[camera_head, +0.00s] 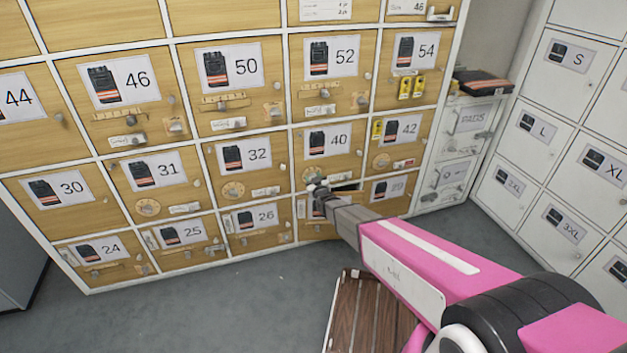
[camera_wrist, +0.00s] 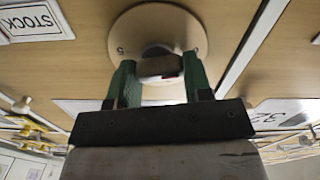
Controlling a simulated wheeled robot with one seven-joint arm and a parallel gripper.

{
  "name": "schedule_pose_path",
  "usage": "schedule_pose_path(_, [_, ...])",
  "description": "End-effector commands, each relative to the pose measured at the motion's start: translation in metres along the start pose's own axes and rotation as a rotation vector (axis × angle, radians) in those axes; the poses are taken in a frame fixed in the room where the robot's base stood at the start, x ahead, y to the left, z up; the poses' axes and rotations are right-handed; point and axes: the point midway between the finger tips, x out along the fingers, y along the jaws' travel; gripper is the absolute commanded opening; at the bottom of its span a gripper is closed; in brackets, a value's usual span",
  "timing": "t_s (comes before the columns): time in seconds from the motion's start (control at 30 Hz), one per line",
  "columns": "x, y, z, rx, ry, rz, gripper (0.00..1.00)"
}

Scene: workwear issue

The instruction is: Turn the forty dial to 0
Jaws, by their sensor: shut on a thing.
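The forty door, marked by a white label with "40" (camera_head: 340,139) and a vest picture, is in the middle of the wooden locker wall in the head view. My gripper (camera_head: 318,188) is at the lower left of this door and mostly covers its dial there. In the wrist view the dial is a pale round disc (camera_wrist: 192,28) on the wood. My gripper's green fingers (camera_wrist: 158,82) are shut on the dial's brownish knob (camera_wrist: 160,66). The dial's figures and setting are not readable.
In the head view a slatted wooden bench (camera_head: 365,320) stands below my arm. White lockers (camera_head: 560,140) are at the right.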

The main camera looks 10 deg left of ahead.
Motion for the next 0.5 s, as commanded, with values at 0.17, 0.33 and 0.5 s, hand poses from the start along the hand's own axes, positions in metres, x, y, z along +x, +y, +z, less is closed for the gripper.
schedule_pose_path(0.17, [-0.0001,-0.0002,-0.0002,-0.004,0.0,-0.001,0.55])
schedule_pose_path(0.33, [-0.0001,-0.0001,-0.0001,-0.003,0.0,-0.001,0.71])
schedule_pose_path(0.5, [-0.0005,-0.0001,-0.0001,-0.002,0.0,-0.001,0.71])
